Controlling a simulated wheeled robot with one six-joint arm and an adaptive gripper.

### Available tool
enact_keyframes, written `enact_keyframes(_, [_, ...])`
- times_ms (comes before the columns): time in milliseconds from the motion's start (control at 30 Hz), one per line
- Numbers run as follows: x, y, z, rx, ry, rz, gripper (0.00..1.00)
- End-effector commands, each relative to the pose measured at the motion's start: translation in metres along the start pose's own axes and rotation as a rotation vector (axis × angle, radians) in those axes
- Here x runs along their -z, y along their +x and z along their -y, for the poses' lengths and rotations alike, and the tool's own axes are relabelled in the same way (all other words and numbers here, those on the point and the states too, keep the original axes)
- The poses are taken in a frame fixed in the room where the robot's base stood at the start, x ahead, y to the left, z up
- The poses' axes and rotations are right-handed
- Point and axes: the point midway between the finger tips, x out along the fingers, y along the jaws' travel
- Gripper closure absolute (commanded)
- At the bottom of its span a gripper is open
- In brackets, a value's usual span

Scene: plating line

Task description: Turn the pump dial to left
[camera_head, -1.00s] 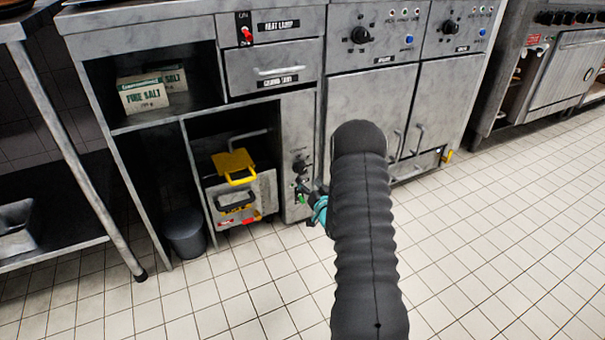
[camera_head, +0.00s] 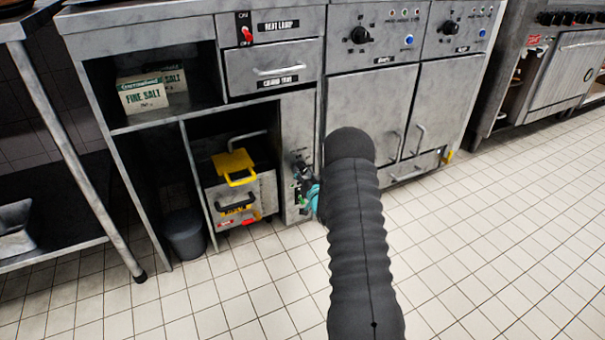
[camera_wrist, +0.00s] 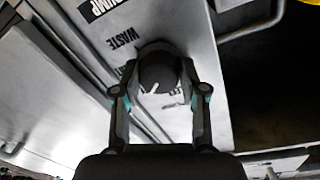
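The pump dial (camera_wrist: 158,74) is a dark round knob in the wrist view, with a short white mark pointing down and slightly left in the picture. It sits on a grey panel with a "WASTE" label and a black "PUMP" plate (camera_wrist: 98,8). My gripper (camera_wrist: 159,68) has one finger on each side of the dial. The fingers are spread apart, with their tips close beside the knob; contact is not clear. In the head view my gripper (camera_head: 304,187) is at the narrow control panel (camera_head: 297,118), and my arm hides part of this area.
A fryer-like unit with a yellow handle (camera_head: 235,166) stands in the open bay left of the panel. A grey bin (camera_head: 185,236) stands on the floor. Cabinet doors (camera_head: 370,106) are to the right. The tiled floor (camera_head: 500,240) in front is clear.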

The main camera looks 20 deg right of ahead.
Motion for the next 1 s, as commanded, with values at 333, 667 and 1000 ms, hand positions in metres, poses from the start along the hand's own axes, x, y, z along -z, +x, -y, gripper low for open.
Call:
enact_keyframes(333, [-0.0001,0.0003,-0.0005,0.000,-0.027,-0.003,0.92])
enact_keyframes(667, [-0.0006,0.0004,-0.0010,0.007,-0.220,-0.019,0.92])
enact_keyframes(1000, [0.0005,0.0007,-0.0014,0.016,-0.525,-0.044,0.92])
